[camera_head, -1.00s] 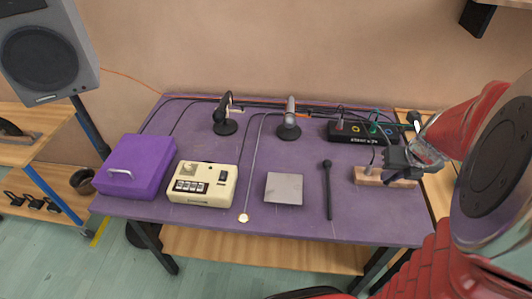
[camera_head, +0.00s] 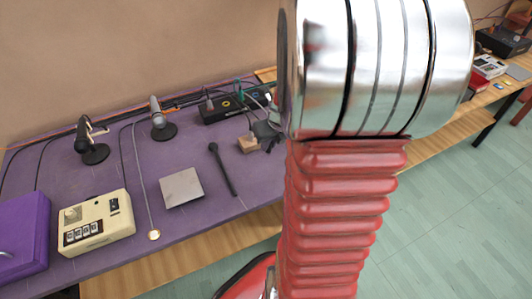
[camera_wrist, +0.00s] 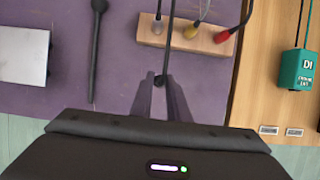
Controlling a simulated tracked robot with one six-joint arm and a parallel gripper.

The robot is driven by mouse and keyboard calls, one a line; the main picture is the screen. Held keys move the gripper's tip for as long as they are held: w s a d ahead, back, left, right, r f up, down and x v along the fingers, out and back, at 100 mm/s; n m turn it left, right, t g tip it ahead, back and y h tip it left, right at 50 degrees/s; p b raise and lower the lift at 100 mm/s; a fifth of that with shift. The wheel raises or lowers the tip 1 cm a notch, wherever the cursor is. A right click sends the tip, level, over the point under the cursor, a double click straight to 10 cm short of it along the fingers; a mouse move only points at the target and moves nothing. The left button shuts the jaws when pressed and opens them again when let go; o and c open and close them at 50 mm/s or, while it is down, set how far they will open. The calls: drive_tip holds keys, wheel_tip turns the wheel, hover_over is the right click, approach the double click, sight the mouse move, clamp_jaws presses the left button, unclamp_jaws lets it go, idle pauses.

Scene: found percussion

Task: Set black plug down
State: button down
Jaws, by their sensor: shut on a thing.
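In the wrist view my gripper (camera_wrist: 161,86) is shut on the black plug (camera_wrist: 160,80), with its black cable running up past a wooden block (camera_wrist: 205,39). The plug is small and mostly hidden between the fingertips, which hang over the purple table top (camera_wrist: 125,75) in front of the block. I cannot tell whether the plug touches the table. In the head view my arm largely hides the gripper; part of the block (camera_head: 247,144) shows.
A black mallet (camera_head: 222,168) and a metal plate (camera_head: 181,188) lie left of the block. A cream box (camera_head: 95,222) and two microphones stand farther left. A green DI box (camera_wrist: 296,70) is on the wooden surface at right. Purple table near the gripper is clear.

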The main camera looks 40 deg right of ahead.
sight(269, 153)
drive_tip(key=shift+f, duration=0.65)
drive_tip(key=shift+f, duration=1.85)
drive_tip(key=shift+f, duration=0.1)
drive_tip(key=c, duration=1.7)
unclamp_jaws()
drive_tip(key=shift+v, duration=6.1)
